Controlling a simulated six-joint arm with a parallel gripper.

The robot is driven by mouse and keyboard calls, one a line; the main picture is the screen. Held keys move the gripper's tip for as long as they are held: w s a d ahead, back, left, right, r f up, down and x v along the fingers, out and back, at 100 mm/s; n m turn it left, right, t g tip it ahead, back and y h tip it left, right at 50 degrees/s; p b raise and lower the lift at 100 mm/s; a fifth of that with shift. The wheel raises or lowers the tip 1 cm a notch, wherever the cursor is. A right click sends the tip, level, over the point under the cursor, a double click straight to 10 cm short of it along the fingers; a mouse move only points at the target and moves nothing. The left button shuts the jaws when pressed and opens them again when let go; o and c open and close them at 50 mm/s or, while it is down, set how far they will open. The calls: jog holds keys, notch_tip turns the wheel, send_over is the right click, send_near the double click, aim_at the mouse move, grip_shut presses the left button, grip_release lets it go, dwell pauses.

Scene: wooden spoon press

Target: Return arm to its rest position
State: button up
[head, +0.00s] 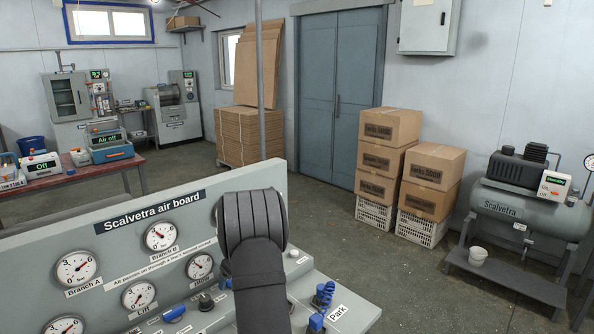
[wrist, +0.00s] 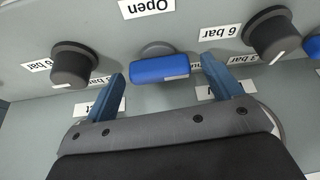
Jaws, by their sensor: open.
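In the wrist view my gripper (wrist: 163,68) is open, its two blue fingers spread on either side of a blue valve handle (wrist: 160,70). Gaps show between the handle and both fingers, so it is not gripped. The handle is on a grey panel, below a label reading "Open". In the head view my dark arm stands in front of the Scalvetra air board (head: 150,212) and hides part of it; the fingertips are hidden there. A "Park" label (head: 338,313) is at the board's lower right, by a blue coiled fitting (head: 323,296).
Black knobs flank the handle, one left (wrist: 72,65) and one right (wrist: 270,35). Gauges (head: 77,267) are on the board's left. Beyond are a red-topped bench (head: 105,170), stacked cartons (head: 387,150) and a compressor (head: 515,205). Floor between board and cartons is clear.

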jog(key=n, duration=0.2)
jog(key=n+g, duration=0.1)
jog(key=n, duration=0.1)
jog(key=shift+w+d+g+y, duration=0.1)
jog(key=shift+g+y, duration=0.2)
jog(key=v, duration=1.3)
jog(key=shift+d+r, duration=0.15)
jog(key=shift+r, duration=0.2)
dwell(0.5)
